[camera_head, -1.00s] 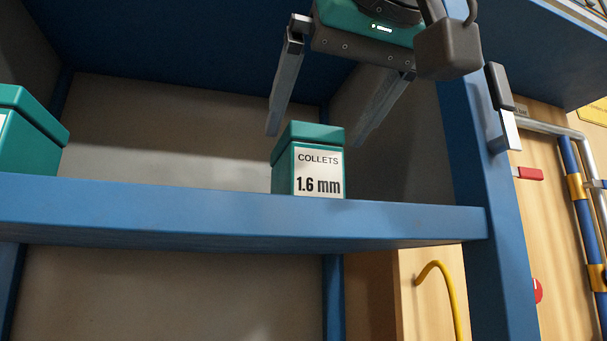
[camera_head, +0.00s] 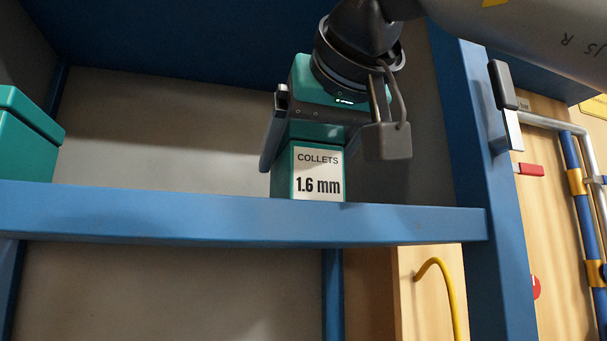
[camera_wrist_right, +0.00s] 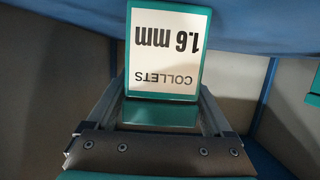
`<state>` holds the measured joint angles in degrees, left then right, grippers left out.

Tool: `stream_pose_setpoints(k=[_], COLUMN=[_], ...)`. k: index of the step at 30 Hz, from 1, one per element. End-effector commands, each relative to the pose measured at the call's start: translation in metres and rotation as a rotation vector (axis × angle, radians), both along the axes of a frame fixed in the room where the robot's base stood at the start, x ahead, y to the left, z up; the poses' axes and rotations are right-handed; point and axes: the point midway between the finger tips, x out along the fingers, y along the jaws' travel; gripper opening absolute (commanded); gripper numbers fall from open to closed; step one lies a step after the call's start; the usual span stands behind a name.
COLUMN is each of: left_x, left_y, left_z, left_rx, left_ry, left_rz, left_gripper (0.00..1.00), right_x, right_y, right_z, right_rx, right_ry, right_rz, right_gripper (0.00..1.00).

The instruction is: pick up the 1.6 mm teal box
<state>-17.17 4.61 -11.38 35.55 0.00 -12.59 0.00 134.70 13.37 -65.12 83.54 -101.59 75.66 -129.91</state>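The 1.6 mm teal box (camera_head: 318,175) stands upright on the blue shelf (camera_head: 200,208), its white "COLLETS 1.6 mm" label facing out. In the right wrist view the same box (camera_wrist_right: 165,50) appears upside down between the fingers. My right gripper (camera_head: 308,158) has come down over the box from above, with one finger beside its left side. The other finger is hidden behind the gripper in the head view. In the right wrist view the gripper (camera_wrist_right: 162,88) is open, a finger on each side of the box; contact cannot be made out. My left gripper is not in view.
Another teal box (camera_head: 25,150) stands at the left on the same shelf, with clear shelf between. A blue upright (camera_head: 490,210) closes the shelf at the right.

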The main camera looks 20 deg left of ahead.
Motion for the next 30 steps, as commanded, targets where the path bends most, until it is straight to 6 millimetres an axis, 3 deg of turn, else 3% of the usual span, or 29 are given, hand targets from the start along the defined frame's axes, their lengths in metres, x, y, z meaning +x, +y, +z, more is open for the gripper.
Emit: stream_pose_setpoints(k=[2,21,30], left_x=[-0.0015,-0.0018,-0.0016], left_y=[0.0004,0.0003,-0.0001], left_z=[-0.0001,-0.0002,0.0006], left_rx=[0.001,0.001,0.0], left_ry=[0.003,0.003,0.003], left_rz=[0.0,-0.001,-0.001], left_gripper=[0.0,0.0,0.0], right_x=[-0.0002,-0.0003,-0.0004], right_y=[-0.0002,-0.0004,-0.0007], right_z=[0.0002,0.0005,0.0034], right_rx=[0.0,0.0,0.002], right_ry=[0.0,-0.001,-0.002], right_rz=[0.0,-0.001,-0.001], right_gripper=[0.75,0.03,0.03])
